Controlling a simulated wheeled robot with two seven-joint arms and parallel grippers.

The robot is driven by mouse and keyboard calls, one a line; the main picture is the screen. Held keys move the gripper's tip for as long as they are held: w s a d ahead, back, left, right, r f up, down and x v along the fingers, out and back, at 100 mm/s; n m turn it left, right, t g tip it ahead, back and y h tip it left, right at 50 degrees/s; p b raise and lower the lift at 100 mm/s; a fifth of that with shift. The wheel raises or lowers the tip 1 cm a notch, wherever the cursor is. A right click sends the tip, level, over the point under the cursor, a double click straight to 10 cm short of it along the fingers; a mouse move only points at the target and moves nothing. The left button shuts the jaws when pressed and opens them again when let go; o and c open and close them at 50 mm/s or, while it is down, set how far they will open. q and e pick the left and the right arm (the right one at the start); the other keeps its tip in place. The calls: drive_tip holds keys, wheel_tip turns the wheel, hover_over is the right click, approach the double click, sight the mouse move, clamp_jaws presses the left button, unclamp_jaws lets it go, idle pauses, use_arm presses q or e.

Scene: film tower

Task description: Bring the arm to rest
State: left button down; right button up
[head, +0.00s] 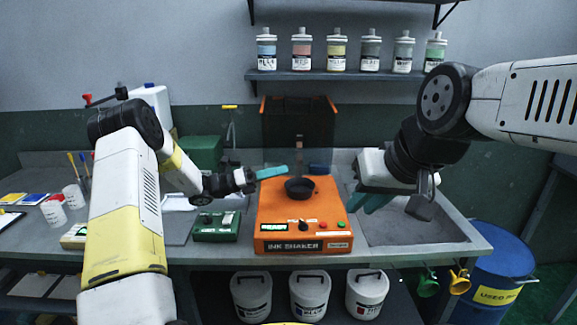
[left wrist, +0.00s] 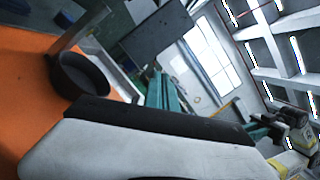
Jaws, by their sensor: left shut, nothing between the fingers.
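My left arm comes in from the left in the head view. Its gripper (head: 272,172) has teal fingers, is shut and empty, and points right, just above and behind the orange ink shaker (head: 290,245). In the left wrist view the teal fingers (left wrist: 165,95) are close together with nothing between them. The shaker's black round holder (head: 299,188) looks empty and also shows in the left wrist view (left wrist: 82,76). My right gripper (head: 368,202) hangs over the left side of the sink, fingers pointing down. I cannot tell whether it is open.
A grey sink (head: 420,228) lies right of the shaker. A green box with a display (head: 216,227) stands left of it. Several ink bottles stand on the wall shelf (head: 350,75). White buckets (head: 308,296) stand under the counter, a blue barrel (head: 497,265) at the right.

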use_arm(q)
drive_tip(key=s+r+m+g+y, duration=0.2)
drive_tip(key=s+r+m+y, duration=0.2)
drive_tip(key=s+m, duration=0.4)
drive_tip(key=s+r+m+g+y, duration=0.2)
drive_tip(key=s+r+m+y, duration=0.3)
drive_tip(key=s, duration=0.5)
drive_tip(key=s+a+r+m+t+y, duration=0.2)
drive_tip(key=s+a+m+t+y, duration=0.5)
drive_tip(key=s+a+m, duration=0.6)
drive_tip(key=s+m+y, duration=0.1)
drive_tip(key=s+m, duration=0.1)
drive_tip(key=s, duration=0.1)
drive_tip(key=shift+r+m+y, duration=0.2)
drive_tip(key=shift+m+y, duration=0.1)
drive_tip(key=shift+y, duration=0.1)
